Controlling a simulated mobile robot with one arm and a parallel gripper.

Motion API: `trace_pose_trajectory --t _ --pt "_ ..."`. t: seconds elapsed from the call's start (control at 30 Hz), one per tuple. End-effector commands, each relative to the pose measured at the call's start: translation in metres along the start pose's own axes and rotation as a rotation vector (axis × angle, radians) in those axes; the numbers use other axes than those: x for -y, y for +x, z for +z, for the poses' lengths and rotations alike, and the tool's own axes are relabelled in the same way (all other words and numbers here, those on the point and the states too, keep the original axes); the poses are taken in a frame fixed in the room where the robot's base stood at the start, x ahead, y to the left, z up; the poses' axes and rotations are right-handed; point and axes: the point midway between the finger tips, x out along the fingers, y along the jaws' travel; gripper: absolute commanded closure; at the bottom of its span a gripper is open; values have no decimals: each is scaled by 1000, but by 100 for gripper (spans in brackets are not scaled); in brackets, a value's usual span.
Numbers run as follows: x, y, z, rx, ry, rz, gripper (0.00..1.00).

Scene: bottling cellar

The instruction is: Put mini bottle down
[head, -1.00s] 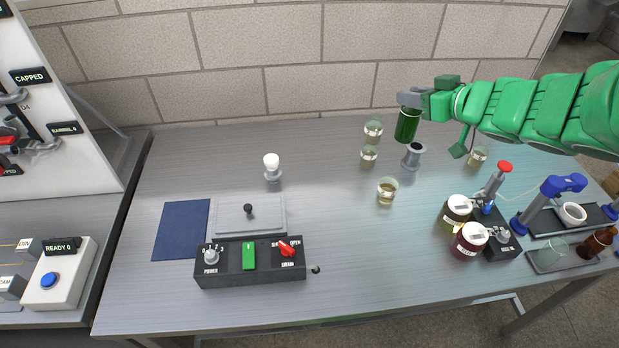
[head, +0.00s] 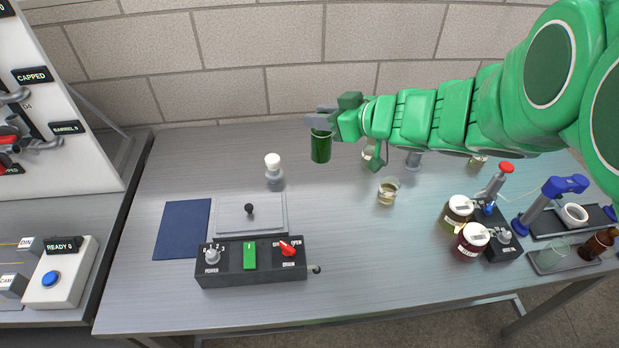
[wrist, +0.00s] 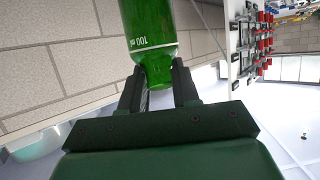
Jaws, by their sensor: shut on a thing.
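The mini bottle is a green glass bottle (head: 320,148), held in the air above the table's back middle. The wrist view shows the bottle (wrist: 150,22) large, with a white "100 ml" mark and its narrower part between the jaws. My gripper (head: 320,122) is shut on it. In the wrist view the two dark fingers (wrist: 159,82) press on either side of the narrow part. The bottle's lower end is clear of the tabletop (head: 330,215) in the head view.
A white-topped small post (head: 273,163) stands left of the bottle. A blue mat (head: 182,229) and control box (head: 251,262) are at front left. Glass cups (head: 388,190) stand to the right, jars (head: 472,238) and a blue-handled press (head: 550,195) farther right. The table's middle is bare.

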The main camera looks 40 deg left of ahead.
Motion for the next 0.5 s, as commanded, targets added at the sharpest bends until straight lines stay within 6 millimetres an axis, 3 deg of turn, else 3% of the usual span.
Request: trace_pose_trajectory --t 0.5 --pt "-1 30 74 2 3 1 100"
